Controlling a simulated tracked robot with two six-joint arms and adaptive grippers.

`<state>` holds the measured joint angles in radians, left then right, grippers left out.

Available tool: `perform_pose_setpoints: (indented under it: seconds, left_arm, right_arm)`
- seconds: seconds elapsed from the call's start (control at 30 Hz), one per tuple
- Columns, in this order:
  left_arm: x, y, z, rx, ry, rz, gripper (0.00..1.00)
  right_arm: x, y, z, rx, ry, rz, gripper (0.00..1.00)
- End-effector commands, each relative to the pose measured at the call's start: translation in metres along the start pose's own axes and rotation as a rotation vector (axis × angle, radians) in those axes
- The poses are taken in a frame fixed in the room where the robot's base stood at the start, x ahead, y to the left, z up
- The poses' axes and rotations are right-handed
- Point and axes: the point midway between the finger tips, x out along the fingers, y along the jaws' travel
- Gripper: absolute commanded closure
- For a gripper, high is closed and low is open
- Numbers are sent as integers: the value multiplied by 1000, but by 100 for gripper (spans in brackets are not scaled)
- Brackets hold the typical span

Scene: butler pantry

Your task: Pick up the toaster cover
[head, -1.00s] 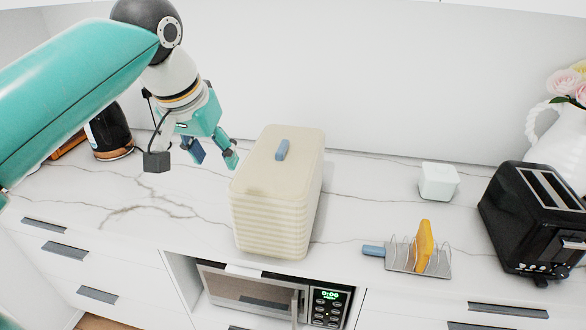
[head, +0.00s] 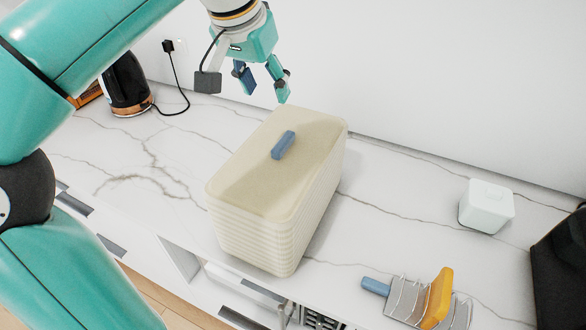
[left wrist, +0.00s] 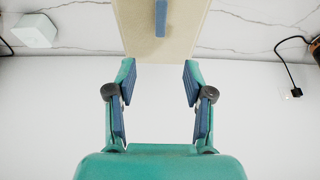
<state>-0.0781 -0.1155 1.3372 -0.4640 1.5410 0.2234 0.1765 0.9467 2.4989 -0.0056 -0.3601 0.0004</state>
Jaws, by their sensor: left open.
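The toaster cover (head: 255,235) is a cream, ribbed box with rounded edges and a blue handle (head: 284,145) on top. It stands upright on the marble counter in the middle of the head view. My left gripper (head: 264,90) is open and empty, above and behind the cover's far end, apart from it. In the left wrist view the open fingers (left wrist: 160,85) frame the cover's cream top (left wrist: 185,30) at the upper edge, with the blue handle (left wrist: 160,16) between them and beyond the tips. My right gripper is not in view.
A toast rack (head: 405,300) with a slice of toast, a white box (head: 486,206) and a black toaster (head: 562,270) are to the right. A black kettle (head: 127,85) stands back left. A wall (head: 420,80) rises behind the counter. Counter left of the cover is clear.

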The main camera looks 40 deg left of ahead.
Motion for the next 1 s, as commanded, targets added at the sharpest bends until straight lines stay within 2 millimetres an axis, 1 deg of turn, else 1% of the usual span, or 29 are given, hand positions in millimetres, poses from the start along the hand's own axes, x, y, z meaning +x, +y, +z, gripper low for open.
perform_pose_setpoints:
  seconds: [0.03,0.2,0.4,0.5,0.77,1.0]
  left_arm:
    - [10,0,1,0,-4,-1,48]
    - [46,0,2,0,-7,-2,48]
    - [86,0,1,0,-6,-1,48]
    - [98,0,1,1,-4,-1,48]
    - [113,0,2,-1,-3,0,48]
    - [147,-2,6,-2,-5,-2,48]
  right_arm:
    - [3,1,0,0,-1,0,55]
    - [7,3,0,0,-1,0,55]
    - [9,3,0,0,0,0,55]
    - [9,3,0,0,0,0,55]
    - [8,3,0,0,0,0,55]
    - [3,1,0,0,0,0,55]
